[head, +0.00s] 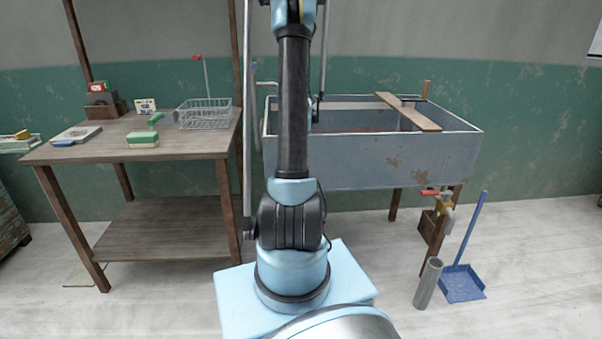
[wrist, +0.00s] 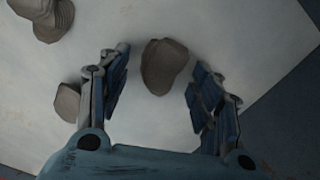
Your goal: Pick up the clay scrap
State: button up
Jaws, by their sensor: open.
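In the wrist view a brown-grey lump of clay (wrist: 166,66) lies on a pale flat board (wrist: 140,130). My gripper (wrist: 158,85) is open, with one blue-padded finger on each side of the lump and space between the fingers and it. The lump sits near the fingertips, and I cannot tell how far below them it is. A second clay lump (wrist: 67,102) lies just left of the left finger, partly hidden by it. A larger ridged clay piece (wrist: 46,16) lies at the upper left, cut by the frame edge. The head view shows neither clay nor fingers.
In the head view a grey-blue trough (head: 390,160) on wooden legs stands behind my arm, with a wooden plank (head: 410,113) across its rim. A wooden table (head: 190,148) at left holds a wire basket (head: 205,113). A blue dustpan (head: 462,284) lies at right.

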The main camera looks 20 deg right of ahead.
jog(key=c, duration=1.2)
jog(key=shift+o, duration=0.2)
